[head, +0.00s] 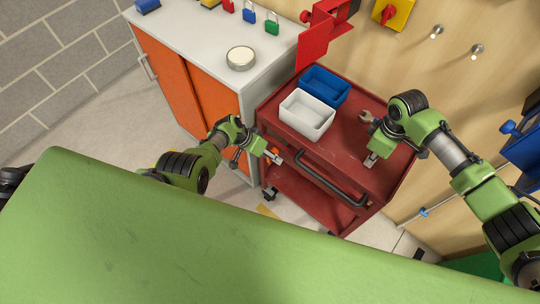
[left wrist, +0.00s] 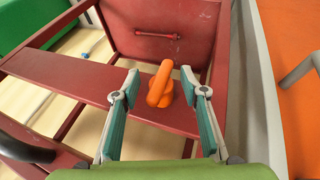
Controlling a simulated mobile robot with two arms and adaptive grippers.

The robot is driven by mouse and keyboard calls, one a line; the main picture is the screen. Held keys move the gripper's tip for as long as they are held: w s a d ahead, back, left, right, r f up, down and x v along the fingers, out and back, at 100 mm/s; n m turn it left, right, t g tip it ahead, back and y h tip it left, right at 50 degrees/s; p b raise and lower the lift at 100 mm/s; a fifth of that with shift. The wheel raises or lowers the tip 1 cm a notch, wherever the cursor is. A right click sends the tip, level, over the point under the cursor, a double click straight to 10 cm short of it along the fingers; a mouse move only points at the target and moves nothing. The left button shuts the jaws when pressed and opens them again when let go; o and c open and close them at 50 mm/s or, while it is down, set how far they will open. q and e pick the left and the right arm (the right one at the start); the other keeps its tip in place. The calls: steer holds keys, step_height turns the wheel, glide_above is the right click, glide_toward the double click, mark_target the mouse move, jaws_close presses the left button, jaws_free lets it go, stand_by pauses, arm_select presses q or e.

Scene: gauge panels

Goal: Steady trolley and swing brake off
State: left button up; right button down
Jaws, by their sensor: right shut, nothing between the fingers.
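The red trolley (head: 325,165) stands beside the cabinet, with a dark push handle (head: 338,187) along its near side. In the left wrist view, an orange brake lever (left wrist: 164,88) is mounted on a red panel of the trolley (left wrist: 90,82). My left gripper (head: 275,157) is at the trolley's left near corner. Its open fingers (left wrist: 160,76) stand on either side of the lever, with gaps showing. I cannot make out the lever in the head view. My right gripper (head: 371,161) is shut and empty, above the right part of the trolley top, apart from the handle.
The cabinet with orange doors (head: 163,62) is close on the left. A wooden panel wall (head: 440,75) stands behind.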

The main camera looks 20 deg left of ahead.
arm_select(q)
steer(key=shift+w, duration=0.1)
arm_select(e)
steer(key=shift+s+f, duration=0.1)
steer(key=shift+f, duration=0.1)
arm_select(q)
steer(key=shift+a+r, duration=0.35)
steer(key=shift+r, duration=0.25)
steer(key=v, duration=1)
steer(key=shift+s+r, duration=0.35)
arm_select(e)
step_height(320, 180, up, 2)
steer(key=shift+r+p, duration=0.15)
steer(key=shift+p, duration=1.05)
step_height(320, 180, up, 5)
steer(key=p, duration=0.5)
arm_select(q)
step_height(320, 180, up, 7)
steer(key=shift+r, duration=0.25)
arm_select(e)
steer(key=shift+w, duration=0.2)
